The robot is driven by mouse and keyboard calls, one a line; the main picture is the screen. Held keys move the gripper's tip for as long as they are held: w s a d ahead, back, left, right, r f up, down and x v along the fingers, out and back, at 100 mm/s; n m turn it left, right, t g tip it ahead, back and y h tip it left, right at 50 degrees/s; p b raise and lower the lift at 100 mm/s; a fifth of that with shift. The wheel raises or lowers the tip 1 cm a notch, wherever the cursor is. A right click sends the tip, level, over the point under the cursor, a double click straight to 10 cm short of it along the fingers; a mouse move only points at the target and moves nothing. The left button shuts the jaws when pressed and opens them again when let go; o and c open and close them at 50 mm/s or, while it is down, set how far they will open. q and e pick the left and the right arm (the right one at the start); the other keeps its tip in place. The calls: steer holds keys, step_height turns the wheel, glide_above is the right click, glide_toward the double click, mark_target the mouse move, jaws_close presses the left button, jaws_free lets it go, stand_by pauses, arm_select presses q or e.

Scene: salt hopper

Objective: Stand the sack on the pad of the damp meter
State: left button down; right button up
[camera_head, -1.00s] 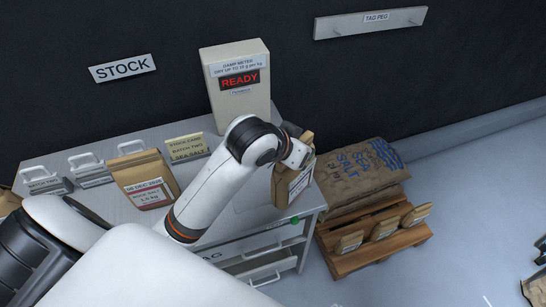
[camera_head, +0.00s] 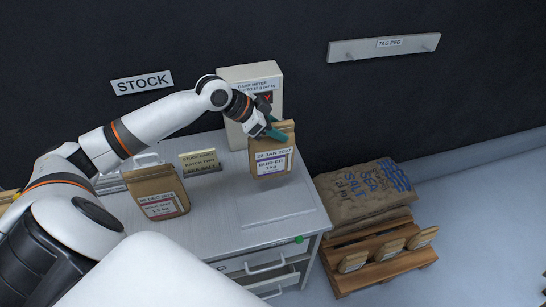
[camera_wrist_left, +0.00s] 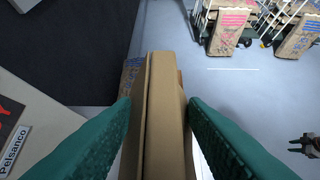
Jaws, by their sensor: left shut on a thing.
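The sack in my grip is a brown paper bag (camera_head: 271,163) with a white label reading 12 JAN 2027, BUFFER, 1 kg. My left gripper (camera_head: 272,130), with green fingers, is shut on its folded top. The sack hangs upright in front of the damp meter (camera_head: 235,76), a pale box against the dark wall whose display is mostly covered by my arm. A flat pale square pad (camera_head: 278,208) lies on the cabinet top below and in front of the sack. The sack appears raised above it. The wrist view shows the sack's top (camera_wrist_left: 162,110) between the fingers.
Another brown sack (camera_head: 158,192) stands on the cabinet top (camera_head: 215,225) to the left, near a yellowish stock card (camera_head: 200,161). A drawer (camera_head: 275,283) is partly open below. A pallet (camera_head: 375,262) with large salt sacks (camera_head: 365,190) stands right.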

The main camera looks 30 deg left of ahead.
mark_target(274, 153)
arm_select(q)
step_height(274, 153, down, 8)
steer(key=shift+f+p, duration=0.2)
steer(key=shift+p, duration=0.95)
steer(key=shift+w+f, duration=0.1)
steer(key=shift+f, duration=0.25)
steer(key=c, duration=1.3)
jaws_free()
steer(key=shift+f, duration=0.15)
steer(key=o, duration=0.4)
steer(key=shift+s, duration=0.2)
steer(key=shift+o, duration=0.2)
steer(key=shift+s+a+r, duration=0.1)
steer(key=shift+r, duration=0.1)
steer(key=b+v, duration=0.1)
steer(key=v, duration=1)
steer(key=shift+s+r+b, duration=0.15)
steer(key=shift+r+b, duration=0.05)
steer(key=shift+b, duration=0.2)
